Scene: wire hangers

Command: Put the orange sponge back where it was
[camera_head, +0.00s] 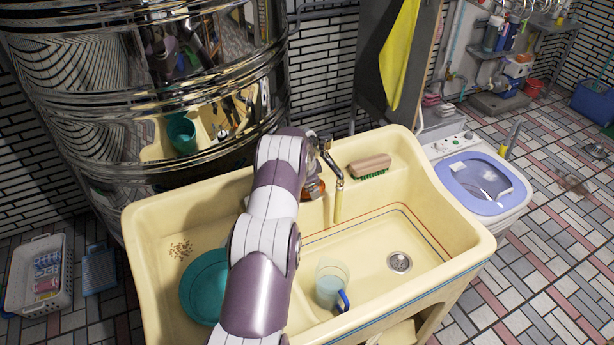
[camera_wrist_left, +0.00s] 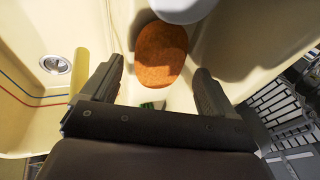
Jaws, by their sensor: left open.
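The orange sponge (camera_wrist_left: 160,60) shows in the left wrist view on the cream surface of the sink, ahead of and between my fingers. My left gripper (camera_wrist_left: 160,68) is open, with a finger on each side of the view; I see no contact with the sponge. In the head view my left arm crosses the middle of the sink and hides most of the gripper. An orange patch (camera_head: 314,188) shows beside the arm near the tap; I cannot tell whether it is the sponge. My right gripper is in neither view.
The cream sink (camera_head: 145,225) holds a teal basin (camera_head: 201,285) at left and a clear blue-handled cup (camera_head: 332,285). The tap spout (camera_head: 338,203) stands close right of my arm. A brush (camera_head: 370,166) lies on the back ledge. The right basin around the drain (camera_head: 399,262) is clear.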

